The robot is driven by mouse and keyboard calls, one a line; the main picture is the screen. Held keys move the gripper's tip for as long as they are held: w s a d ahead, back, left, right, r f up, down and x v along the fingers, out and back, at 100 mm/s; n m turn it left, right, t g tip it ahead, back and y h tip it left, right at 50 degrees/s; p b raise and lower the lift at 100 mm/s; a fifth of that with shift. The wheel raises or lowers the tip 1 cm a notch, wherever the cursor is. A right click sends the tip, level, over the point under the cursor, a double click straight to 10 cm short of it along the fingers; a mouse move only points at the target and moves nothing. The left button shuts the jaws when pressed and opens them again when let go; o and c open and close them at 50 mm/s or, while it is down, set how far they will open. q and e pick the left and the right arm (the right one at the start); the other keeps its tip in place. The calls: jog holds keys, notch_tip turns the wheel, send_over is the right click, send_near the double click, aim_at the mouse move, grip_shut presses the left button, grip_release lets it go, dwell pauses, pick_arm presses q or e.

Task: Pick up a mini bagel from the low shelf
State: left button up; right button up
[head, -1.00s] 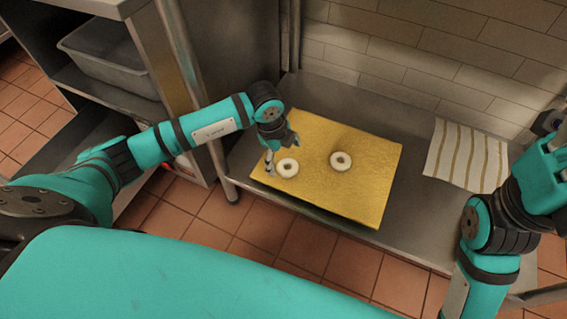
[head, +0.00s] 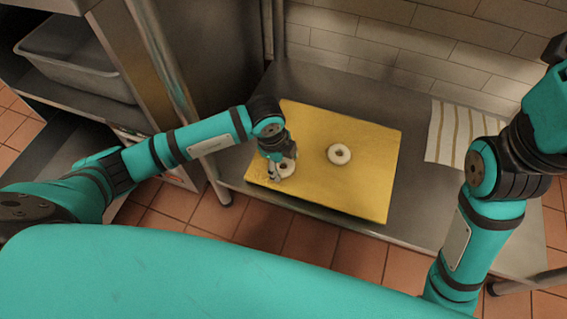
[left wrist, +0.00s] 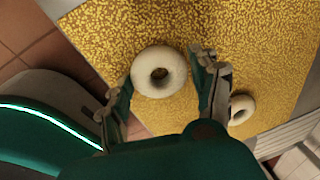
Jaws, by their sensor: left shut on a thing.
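Two pale, ring-shaped mini bagels are over the yellow speckled board on the low metal shelf. My left gripper (head: 275,174) is at the board's left part. It is shut on the left mini bagel (head: 287,167), with a finger at either side of it. In the left wrist view this mini bagel (left wrist: 158,57) sits between the fingertips (left wrist: 166,72). I cannot tell whether it is clear of the board. The other mini bagel (head: 339,154) lies flat near the board's middle and shows partly behind a finger in the left wrist view (left wrist: 243,103). My right gripper's fingers do not show.
The yellow board (head: 345,193) lies on the metal shelf (head: 415,185). A striped cloth (head: 455,135) lies to its right. A tiled wall (head: 400,60) stands behind. A metal cabinet with a grey bin (head: 75,60) and a shelf leg (head: 218,188) are at the left.

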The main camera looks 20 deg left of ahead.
pick_arm(q)
jog(key=shift+c, duration=1.1)
jog(key=shift+r, duration=0.15)
